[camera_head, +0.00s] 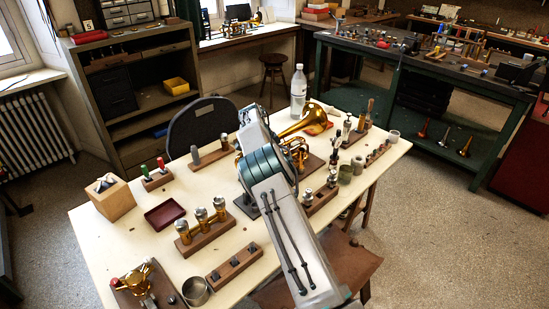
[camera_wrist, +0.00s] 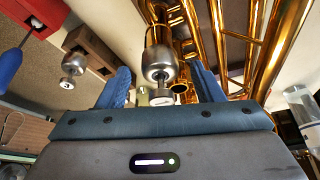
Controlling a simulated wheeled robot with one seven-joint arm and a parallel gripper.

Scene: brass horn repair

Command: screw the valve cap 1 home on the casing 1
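In the wrist view, my gripper (camera_wrist: 160,69) has its two blue fingers spread on either side of a silver cap (camera_wrist: 159,63). Gaps show on both sides of the cap. The cap sits at the end of an upright-looking brass casing (camera_wrist: 158,35), with a small stem and round button (camera_wrist: 162,98) beyond it. I cannot tell how far the cap is screwed on, or read which number it is. The brass horn (camera_head: 311,122) lies on the table in the head view, partly hidden by my arm. My fingers are hidden there.
Brass tubes (camera_wrist: 278,40) run close to the right finger. On the table (camera_head: 130,225) are a block with three silver-topped brass parts (camera_head: 205,236), a block with dark slots (camera_head: 234,266), a dark red tray (camera_head: 165,214) and a bottle (camera_head: 298,92). Clear surface remains between them.

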